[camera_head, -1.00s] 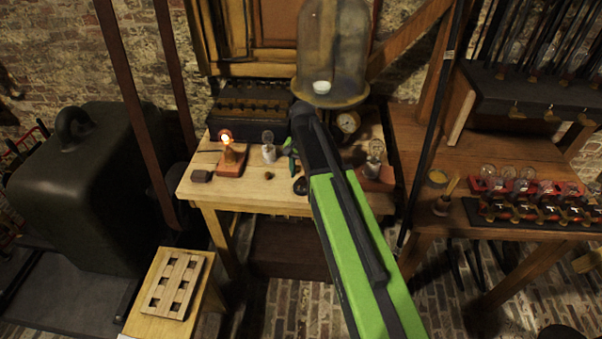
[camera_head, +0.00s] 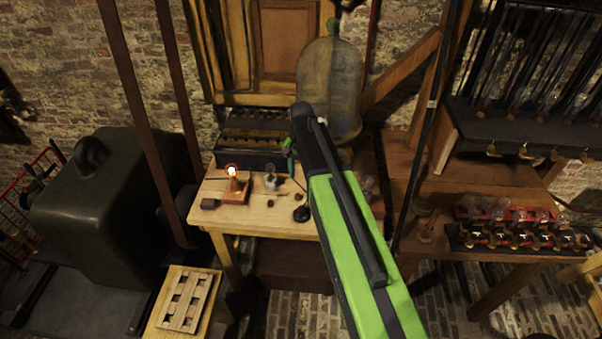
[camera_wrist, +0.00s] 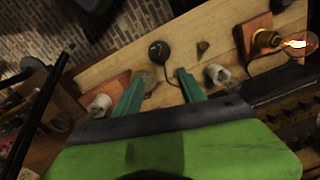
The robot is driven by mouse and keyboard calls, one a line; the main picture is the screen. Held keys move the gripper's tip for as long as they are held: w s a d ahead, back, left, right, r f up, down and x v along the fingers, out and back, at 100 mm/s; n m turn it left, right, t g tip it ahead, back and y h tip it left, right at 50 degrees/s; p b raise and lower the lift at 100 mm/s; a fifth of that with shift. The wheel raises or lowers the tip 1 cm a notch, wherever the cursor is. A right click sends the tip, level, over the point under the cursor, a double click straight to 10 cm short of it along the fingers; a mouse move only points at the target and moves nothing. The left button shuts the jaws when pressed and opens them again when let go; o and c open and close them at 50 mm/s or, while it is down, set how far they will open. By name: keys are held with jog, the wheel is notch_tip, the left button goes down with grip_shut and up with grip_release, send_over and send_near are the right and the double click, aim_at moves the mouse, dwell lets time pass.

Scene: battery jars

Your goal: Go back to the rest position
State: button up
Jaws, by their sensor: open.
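My gripper (camera_wrist: 160,85) is open in the wrist view, its two green fingers apart with nothing between them. In the head view my green and black arm reaches up the middle, and the gripper (camera_head: 289,160) is mostly hidden behind it, above the wooden workbench (camera_head: 270,224). A lit bulb on a wooden base (camera_head: 233,185) stands on the bench, and it also shows at the upper right of the wrist view (camera_wrist: 268,40). An unlit bulb in a white holder (camera_head: 271,182) stands beside it, apart from the gripper.
A large glass jar (camera_head: 330,80) stands behind my arm. A dark slotted box (camera_head: 250,140) is at the bench's back. A side table (camera_head: 490,190) with rows of bulbs (camera_head: 520,238) stands right. A wooden slotted block (camera_head: 187,300) lies lower left. A dark tank (camera_head: 100,215) stands left.

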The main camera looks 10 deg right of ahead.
jog(key=s+f+n+b, duration=0.3)
jog(key=s, duration=0.4)
jog(key=s+f+n+b, duration=0.2)
jog(key=s+f+n, duration=0.1)
jog(key=s, duration=0.4)
jog(key=shift+s+a+b, duration=0.25)
jog(key=shift+a+b, duration=0.15)
